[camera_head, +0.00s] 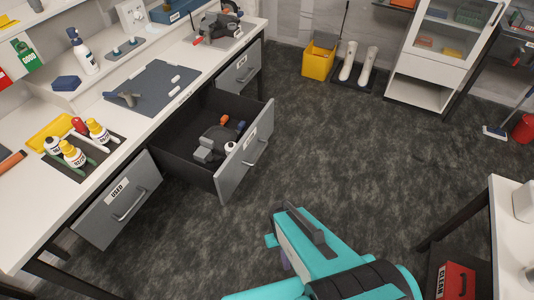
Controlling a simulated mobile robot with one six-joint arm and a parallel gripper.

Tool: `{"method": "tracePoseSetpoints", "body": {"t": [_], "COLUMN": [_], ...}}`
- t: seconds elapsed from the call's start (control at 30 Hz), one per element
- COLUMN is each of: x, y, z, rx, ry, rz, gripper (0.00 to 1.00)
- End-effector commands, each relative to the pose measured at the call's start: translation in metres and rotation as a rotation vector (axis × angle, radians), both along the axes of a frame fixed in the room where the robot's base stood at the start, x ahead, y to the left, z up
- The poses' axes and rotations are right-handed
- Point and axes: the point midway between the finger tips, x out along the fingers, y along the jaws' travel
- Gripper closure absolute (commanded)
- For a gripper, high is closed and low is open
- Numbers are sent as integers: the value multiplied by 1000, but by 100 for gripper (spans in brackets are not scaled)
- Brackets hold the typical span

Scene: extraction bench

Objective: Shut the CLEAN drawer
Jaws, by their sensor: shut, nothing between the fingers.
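One drawer (246,154) under the left bench is pulled far out. The small label on its grey front is hard to read. The front has a bar handle (257,155) facing right. Inside lie grey tools, an orange piece and a small white item. The USED drawer (100,217) and another labelled drawer (239,72) on either side look shut. My teal arm reaches in from the bottom edge, over the floor, apart from the open drawer.
The dark floor (345,150) right of the open drawer is clear. A white table (510,230) stands at the lower right, with a red box (459,281) below. A yellow bucket (318,61) and a white cabinet (436,45) stand at the back.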

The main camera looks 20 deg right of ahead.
Motion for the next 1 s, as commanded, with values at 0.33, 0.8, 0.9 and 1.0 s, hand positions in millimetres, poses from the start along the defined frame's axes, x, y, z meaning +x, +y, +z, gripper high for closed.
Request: {"method": "tracePoseSetpoints", "body": {"t": [0.33,0.8,0.9,1.0], "x": [-3,-3,-3,-3], "y": [0,0,0,0], "z": [-34,-32,-32,-32], "rx": [2,2,2,2], "ry": [13,14,14,14], "rz": [4,4,4,4], "gripper": [100,100,100,100]}}
